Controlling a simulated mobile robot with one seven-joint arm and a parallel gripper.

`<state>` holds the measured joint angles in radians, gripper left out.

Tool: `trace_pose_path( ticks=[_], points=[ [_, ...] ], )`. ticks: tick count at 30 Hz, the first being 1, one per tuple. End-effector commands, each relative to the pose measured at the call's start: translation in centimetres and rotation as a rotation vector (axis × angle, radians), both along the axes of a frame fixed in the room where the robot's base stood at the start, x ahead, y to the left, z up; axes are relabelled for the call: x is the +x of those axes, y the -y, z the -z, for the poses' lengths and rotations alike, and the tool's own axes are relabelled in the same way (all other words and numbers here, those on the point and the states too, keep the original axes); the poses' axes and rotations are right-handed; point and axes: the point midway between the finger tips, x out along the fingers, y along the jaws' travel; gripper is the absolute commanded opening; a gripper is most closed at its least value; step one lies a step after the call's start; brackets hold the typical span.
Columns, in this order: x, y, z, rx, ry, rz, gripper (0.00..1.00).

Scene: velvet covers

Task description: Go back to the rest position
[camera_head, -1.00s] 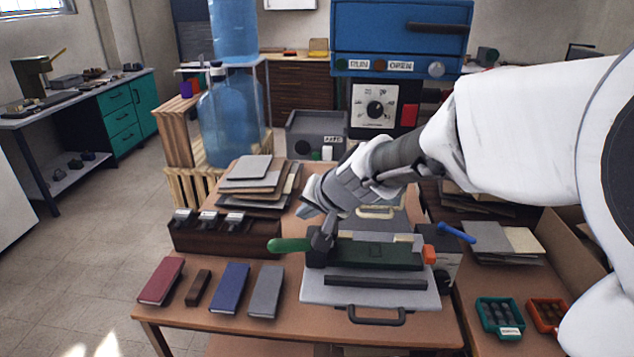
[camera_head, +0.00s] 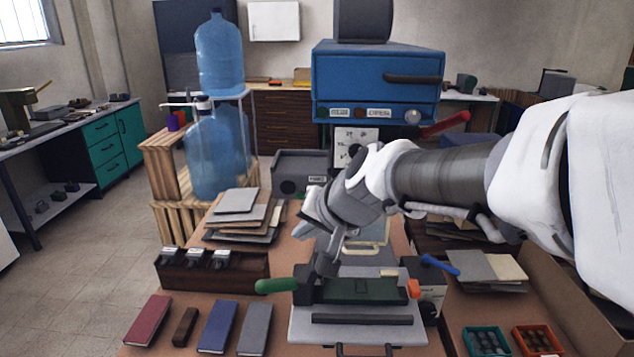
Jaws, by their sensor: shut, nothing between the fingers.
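My gripper (camera_head: 324,266) is over the table, at the end of my white and grey arm that reaches in from the right. It points down just above the back left part of a dark green block-like press (camera_head: 362,291). The fingers look closed and I see nothing held in them. Whether the tips touch the press or its green handle (camera_head: 277,286) cannot be told. The press sits on a light grey plate (camera_head: 305,330).
Red, blue and grey books (camera_head: 217,327) lie at the front left, with a dark box of stamps (camera_head: 212,270) behind them. Stacked boards (camera_head: 242,212) stand at the back left. A blue machine (camera_head: 365,75) stands behind. Teal (camera_head: 486,342) and orange trays (camera_head: 538,341) are at right.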

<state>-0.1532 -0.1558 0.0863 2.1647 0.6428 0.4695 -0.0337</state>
Motion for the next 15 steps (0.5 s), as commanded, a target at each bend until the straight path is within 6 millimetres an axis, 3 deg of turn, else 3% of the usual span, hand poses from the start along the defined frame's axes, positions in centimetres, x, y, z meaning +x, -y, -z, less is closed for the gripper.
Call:
trace_pose_path(
  ticks=[5,8,15],
  points=[
    [-0.8,0.6,-0.4,-0.02,0.003,-0.009,0.0],
    [-2.7,2.3,-0.9,-0.07,0.005,-0.026,0.0],
    [-10.8,9.2,-1.2,-0.294,-0.023,-0.071,0.0]
  ],
)
